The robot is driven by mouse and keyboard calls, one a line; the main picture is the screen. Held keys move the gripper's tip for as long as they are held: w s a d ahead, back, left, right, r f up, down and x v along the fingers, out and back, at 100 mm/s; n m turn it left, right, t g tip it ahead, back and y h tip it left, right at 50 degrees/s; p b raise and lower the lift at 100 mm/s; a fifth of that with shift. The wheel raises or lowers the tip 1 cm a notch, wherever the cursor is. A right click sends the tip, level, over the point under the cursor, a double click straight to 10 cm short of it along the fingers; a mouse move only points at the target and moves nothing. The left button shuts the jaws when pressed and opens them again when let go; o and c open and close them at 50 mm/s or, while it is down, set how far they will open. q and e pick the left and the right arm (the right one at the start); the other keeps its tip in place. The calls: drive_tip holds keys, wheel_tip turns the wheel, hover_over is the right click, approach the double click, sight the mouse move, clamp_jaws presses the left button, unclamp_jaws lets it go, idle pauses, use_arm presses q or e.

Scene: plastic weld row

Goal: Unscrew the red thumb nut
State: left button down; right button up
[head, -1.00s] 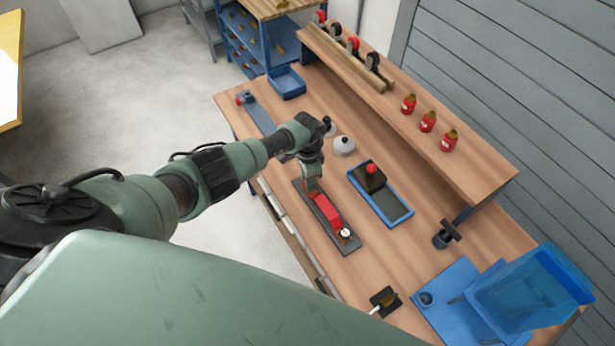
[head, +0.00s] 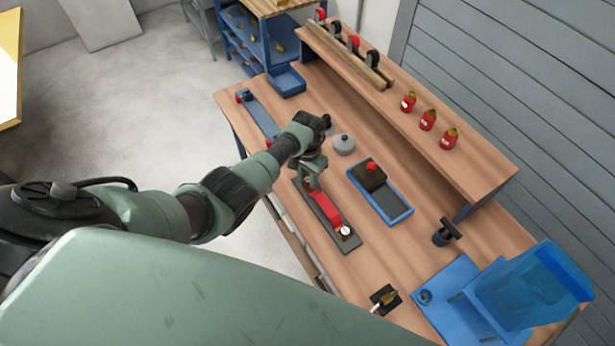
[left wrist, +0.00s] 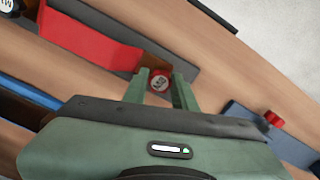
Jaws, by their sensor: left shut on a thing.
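In the head view the gripper hides the nut. My right gripper is out of view.
A blue strip (head: 259,118) with red knobs lies at the left. A grey round lidded piece (head: 344,144) and a blue tray (head: 402,218) with a dark block (head: 370,178) stand to the right. A blue bin (head: 530,290) is at the lower right. Bare wood lies between them.

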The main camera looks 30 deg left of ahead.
use_arm(q)
drive_tip(key=c, duration=1.2)
unclamp_jaws()
drive_tip(key=shift+o, duration=0.2)
drive_tip(key=m, duration=0.4)
drive_tip(key=shift+a+f+b, duration=0.1)
drive_tip(key=shift+b, duration=0.2)
drive_tip(key=m+b, duration=0.1)
drive_tip(key=m, duration=0.4)
drive_tip(key=m+b, duration=0.1)
drive_tip(key=m, duration=0.4)
drive_tip(key=m+b, duration=0.1)
drive_tip(key=m, duration=0.4)
drive_tip(key=shift+b, duration=0.3)
drive_tip(key=shift+m, duration=0.3)
